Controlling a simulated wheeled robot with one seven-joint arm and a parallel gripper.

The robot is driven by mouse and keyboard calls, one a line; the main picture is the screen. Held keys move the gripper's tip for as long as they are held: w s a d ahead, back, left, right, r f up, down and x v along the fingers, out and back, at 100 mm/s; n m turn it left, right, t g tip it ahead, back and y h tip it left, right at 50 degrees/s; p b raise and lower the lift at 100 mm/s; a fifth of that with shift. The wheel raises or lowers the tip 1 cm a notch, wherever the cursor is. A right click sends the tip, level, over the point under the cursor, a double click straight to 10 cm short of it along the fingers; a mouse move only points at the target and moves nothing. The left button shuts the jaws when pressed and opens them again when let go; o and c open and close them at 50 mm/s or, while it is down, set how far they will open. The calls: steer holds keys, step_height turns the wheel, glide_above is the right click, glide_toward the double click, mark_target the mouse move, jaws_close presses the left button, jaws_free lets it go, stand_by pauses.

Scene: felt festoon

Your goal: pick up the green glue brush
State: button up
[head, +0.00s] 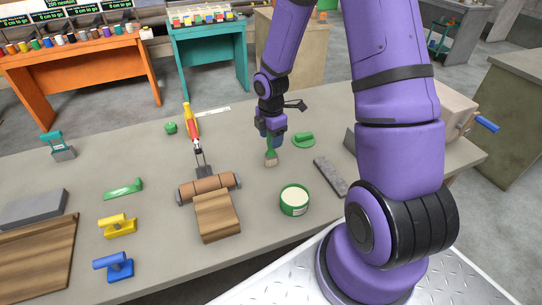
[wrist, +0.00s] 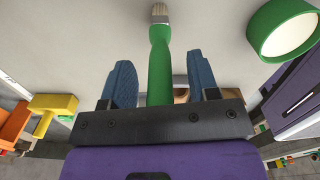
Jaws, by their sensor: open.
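The green glue brush (head: 271,152) shows below my gripper in the head view, its pale bristles toward the table. In the wrist view the brush (wrist: 159,62) runs between my two blue fingers, with its bristle end at the top edge. My gripper (head: 272,132) is open, and it also shows in the wrist view (wrist: 163,78). One finger is on each side of the green handle, with visible gaps. The handle's lower end is hidden behind the dark gripper body in the wrist view.
A green tub with pale contents (head: 295,199) stands in front of the brush. A green round-based tool (head: 304,140) lies just right of it. A wooden roller (head: 208,187) is to the left, and a dark grey bar (head: 330,177) to the right.

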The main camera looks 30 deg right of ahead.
steer(key=c, duration=1)
